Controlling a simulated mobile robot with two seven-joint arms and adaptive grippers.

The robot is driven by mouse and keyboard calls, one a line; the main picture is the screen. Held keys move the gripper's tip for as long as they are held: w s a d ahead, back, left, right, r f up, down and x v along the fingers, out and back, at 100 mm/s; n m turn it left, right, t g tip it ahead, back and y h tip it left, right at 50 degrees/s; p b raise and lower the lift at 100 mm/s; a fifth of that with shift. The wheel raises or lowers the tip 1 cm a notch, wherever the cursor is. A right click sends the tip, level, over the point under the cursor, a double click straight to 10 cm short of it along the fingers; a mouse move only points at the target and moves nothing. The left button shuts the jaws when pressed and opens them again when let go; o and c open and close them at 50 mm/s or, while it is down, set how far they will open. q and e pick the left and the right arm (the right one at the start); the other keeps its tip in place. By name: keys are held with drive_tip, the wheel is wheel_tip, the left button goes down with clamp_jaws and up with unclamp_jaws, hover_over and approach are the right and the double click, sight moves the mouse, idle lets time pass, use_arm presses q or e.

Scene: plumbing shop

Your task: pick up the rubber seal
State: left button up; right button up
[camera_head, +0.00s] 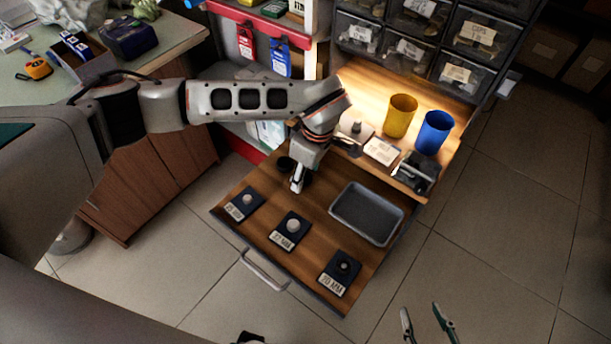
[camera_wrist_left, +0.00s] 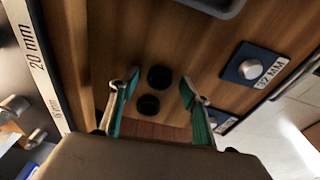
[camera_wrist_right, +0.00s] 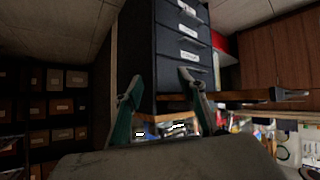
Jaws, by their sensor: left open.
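Two small round black pieces, which look like rubber seals, lie on the wooden drawer board in the left wrist view: one upper (camera_wrist_left: 159,77) and one lower (camera_wrist_left: 148,105). In the head view one dark round piece (camera_head: 285,163) shows beside my left gripper (camera_head: 298,183); the other is partly hidden by it. My left gripper is open and points down over the board. In the left wrist view both black pieces appear between its fingers (camera_wrist_left: 160,88), not gripped. My right gripper (camera_head: 421,315) is open and empty, away from the drawer, low in the head view.
The pulled-out drawer (camera_head: 225,212) carries several labelled dark plates with round pieces, such as the middle plate (camera_head: 289,231), and a grey tray (camera_head: 345,222). Behind stand a yellow cup (camera_head: 400,116) and a blue cup (camera_head: 434,132). Open floor lies to the right.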

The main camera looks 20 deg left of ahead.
use_arm(q)
drive_tip(key=shift+r, duration=0.1)
drive_tip(key=c, duration=0.8)
drive_tip(key=shift+r, duration=0.1)
drive_tip(key=shift+c, duration=0.2)
